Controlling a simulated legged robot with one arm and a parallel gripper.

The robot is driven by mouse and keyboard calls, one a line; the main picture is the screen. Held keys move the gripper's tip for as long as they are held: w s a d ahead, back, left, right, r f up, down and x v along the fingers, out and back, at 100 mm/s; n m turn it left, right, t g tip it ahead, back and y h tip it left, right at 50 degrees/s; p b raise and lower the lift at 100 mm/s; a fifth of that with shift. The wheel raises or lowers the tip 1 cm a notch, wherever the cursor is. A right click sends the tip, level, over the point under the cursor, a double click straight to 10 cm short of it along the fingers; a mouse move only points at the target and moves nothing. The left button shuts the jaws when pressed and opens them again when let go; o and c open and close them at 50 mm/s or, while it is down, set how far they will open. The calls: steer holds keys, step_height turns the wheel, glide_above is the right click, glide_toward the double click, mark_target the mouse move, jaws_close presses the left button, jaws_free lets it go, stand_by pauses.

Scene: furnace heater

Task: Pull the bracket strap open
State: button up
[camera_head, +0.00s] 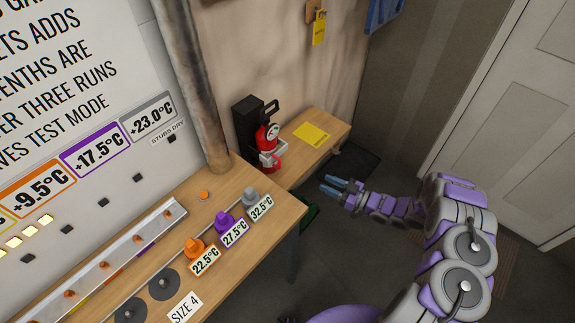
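A small red extinguisher (265,137) with a round gauge and a black handle stands against a black backplate (243,125) on the far bench. A light grey bracket strap (272,153) wraps around its lower front, with a red piece (277,163) at the front. The strap looks closed around the extinguisher. My gripper (334,186) is to the right of and below the strap, apart from it, over the floor beyond the bench edge. Its two blue fingers are slightly apart with nothing seen between them.
A yellow sheet (312,134) lies on the far bench (331,122). The near bench (283,205) holds orange, purple and grey knobs with temperature cards. A vertical pipe (190,80) rises left of the extinguisher. A pale door (510,110) is at right. Open floor lies around my arm.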

steer(key=b, duration=0.2)
glide_toward(278, 155)
steer(key=a, duration=0.6)
steer(key=shift+s+r, duration=0.15)
steer(key=shift+s, duration=0.25)
steer(key=shift+d, duration=0.1)
jaws_close()
